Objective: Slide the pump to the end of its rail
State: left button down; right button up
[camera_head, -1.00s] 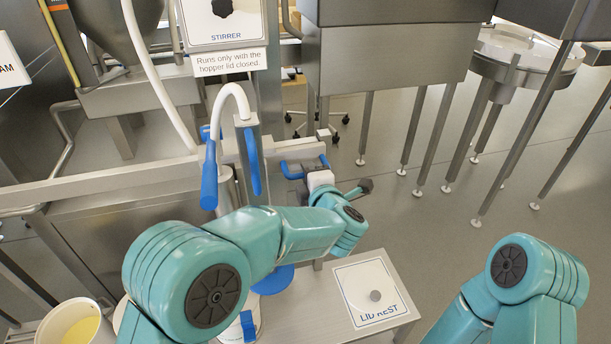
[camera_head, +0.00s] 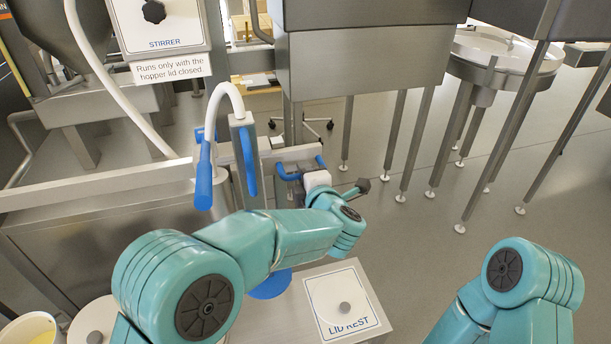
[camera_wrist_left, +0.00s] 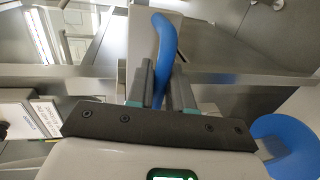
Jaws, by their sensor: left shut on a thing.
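The pump (camera_head: 243,150) is a pale upright column with a white curved hose and blue hanging handles. It stands at the long grey rail (camera_head: 110,188), which runs across the left half of the head view. A blue bar handle (camera_head: 285,170) shows at its right side. My left gripper (camera_head: 302,176) is shut on this handle; the fingertips are small in the head view. In the left wrist view the blue handle (camera_wrist_left: 162,45) passes between the two fingers of my gripper (camera_wrist_left: 162,85). My right gripper is out of view.
A stirrer panel (camera_head: 157,25) is at upper left. A lid rest plate (camera_head: 345,300) with a knob lies at bottom centre, beside a blue disc (camera_head: 270,287). Steel machines on legs (camera_head: 375,60) stand behind.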

pick_arm(q)
jog(key=shift+d, duration=0.2)
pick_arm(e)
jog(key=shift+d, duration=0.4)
pick_arm(q)
jog(key=shift+r, duration=0.1)
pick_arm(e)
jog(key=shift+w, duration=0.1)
pick_arm(q)
jog(key=c, duration=1.2)
grip_release()
jog(key=shift+d, duration=0.1)
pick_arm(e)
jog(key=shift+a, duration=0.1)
